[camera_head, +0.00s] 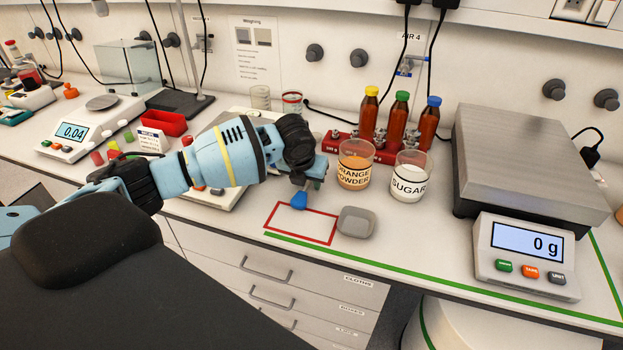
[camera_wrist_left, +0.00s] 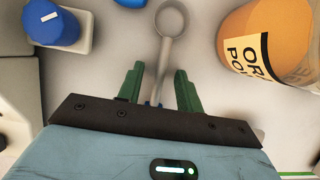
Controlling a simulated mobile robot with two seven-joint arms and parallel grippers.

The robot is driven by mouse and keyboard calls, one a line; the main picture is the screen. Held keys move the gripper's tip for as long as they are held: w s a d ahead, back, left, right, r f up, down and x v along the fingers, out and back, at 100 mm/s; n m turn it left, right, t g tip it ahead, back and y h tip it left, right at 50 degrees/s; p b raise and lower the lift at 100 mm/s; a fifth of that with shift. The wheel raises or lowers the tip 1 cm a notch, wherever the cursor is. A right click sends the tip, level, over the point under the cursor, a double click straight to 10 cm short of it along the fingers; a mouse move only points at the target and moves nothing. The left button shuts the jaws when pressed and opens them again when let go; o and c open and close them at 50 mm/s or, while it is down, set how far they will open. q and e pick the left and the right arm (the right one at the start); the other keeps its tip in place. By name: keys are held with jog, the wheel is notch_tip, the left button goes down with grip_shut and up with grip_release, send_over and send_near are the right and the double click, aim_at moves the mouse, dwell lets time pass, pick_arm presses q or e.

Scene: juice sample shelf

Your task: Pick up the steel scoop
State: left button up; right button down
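The steel scoop (camera_wrist_left: 172,22) shows in the left wrist view as a grey round end on a thin stem. The stem runs down between the two green fingers of my left gripper (camera_wrist_left: 157,75). The fingers stand apart, with a visible gap beside the stem. The lower end of the stem is hidden by the gripper body. In the head view my left gripper (camera_head: 312,183) points down over the bench, left of the orange powder beaker, and I cannot make out the scoop there. My right gripper is not in view.
The orange powder beaker (camera_head: 355,170) is close to the gripper's right, with the sugar beaker (camera_head: 408,178) beyond. A blue piece (camera_head: 299,201) is just below the gripper. A red outlined rectangle (camera_head: 282,237) and a grey dish (camera_head: 357,222) lie in front. A large scale (camera_head: 525,160) stands right.

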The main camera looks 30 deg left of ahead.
pick_arm(q)
jog(key=shift+f, duration=0.1)
dwell(0.5)
grip_shut()
